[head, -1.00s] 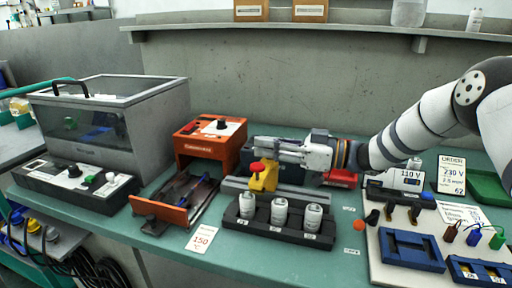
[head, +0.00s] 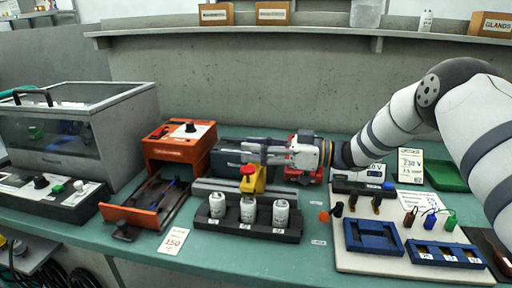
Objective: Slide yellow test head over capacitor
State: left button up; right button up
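The yellow test head (head: 254,181), with a red knob on its front, sits on the grey rail (head: 211,187) behind the capacitor block. Three pale capacitors, the left one (head: 217,206), the middle one (head: 248,210) and the right one (head: 280,214), stand upright in the black block (head: 233,229). The head appears behind the middle capacitor, not covering any capacitor's visible front. My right gripper (head: 250,155) reaches in from the right, its fingers at the upper part of the head. It looks shut on the head; the contact is partly hidden. My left gripper is out of view.
An orange unit (head: 172,150) and an orange-fronted tray (head: 133,214) stand left of the rail. A board (head: 350,257) with blue holders (head: 373,237) lies to the right. A "150" card (head: 173,240) lies in front.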

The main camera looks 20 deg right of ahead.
jog(key=v, duration=1.2)
